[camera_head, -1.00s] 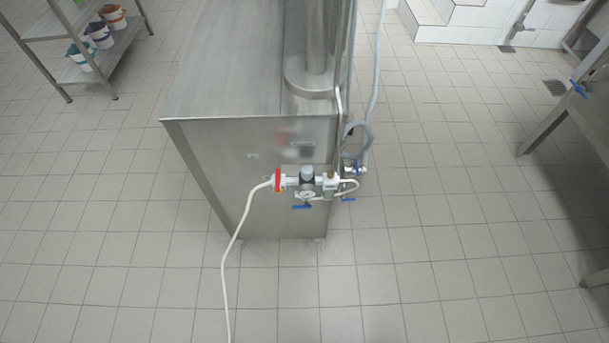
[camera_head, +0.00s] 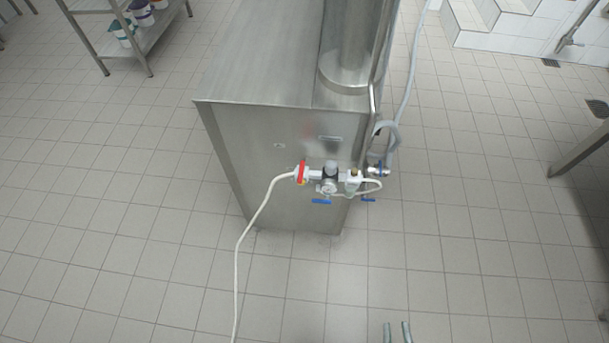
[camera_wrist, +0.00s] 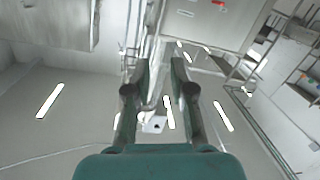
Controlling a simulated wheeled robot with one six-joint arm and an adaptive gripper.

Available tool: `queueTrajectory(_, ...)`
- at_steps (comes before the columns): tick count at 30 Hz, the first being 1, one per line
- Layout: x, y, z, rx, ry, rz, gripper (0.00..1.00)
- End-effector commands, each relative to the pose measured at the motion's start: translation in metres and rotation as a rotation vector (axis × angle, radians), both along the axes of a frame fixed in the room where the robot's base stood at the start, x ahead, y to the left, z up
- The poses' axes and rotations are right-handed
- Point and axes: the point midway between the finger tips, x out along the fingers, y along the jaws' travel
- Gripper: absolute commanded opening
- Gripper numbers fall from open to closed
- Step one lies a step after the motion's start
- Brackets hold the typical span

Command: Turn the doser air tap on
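The air fittings (camera_head: 328,178) are on the end face of the steel machine (camera_head: 270,150). They have a red tap handle (camera_head: 302,172) at the left, standing roughly upright. I cannot tell which one is the doser air tap. My gripper (camera_head: 397,328) shows only its two fingertips at the bottom edge, below and well apart from the fittings. In the wrist view my gripper (camera_wrist: 160,64) is open and empty.
A white hose (camera_head: 243,235) drops from the fittings to the floor. A shelf with buckets (camera_head: 140,35) is at the top left. A steel table (camera_head: 585,150) is at the right edge, white steps (camera_head: 490,25) at the top right. Tiled floor before the machine is clear.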

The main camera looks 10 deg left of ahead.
Motion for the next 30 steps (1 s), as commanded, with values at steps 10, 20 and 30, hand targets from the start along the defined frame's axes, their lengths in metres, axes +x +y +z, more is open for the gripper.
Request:
queueTrajectory(10, 0.097, 0.046, -0.034, -0.379, -0.255, 0.201, 0.23)
queueTrajectory(20, 0.197, 0.1, -0.061, -0.739, -0.46, 0.405, 0.23)
queueTrajectory(30, 0.292, 0.144, -0.083, -1.073, -0.598, 0.599, 0.23)
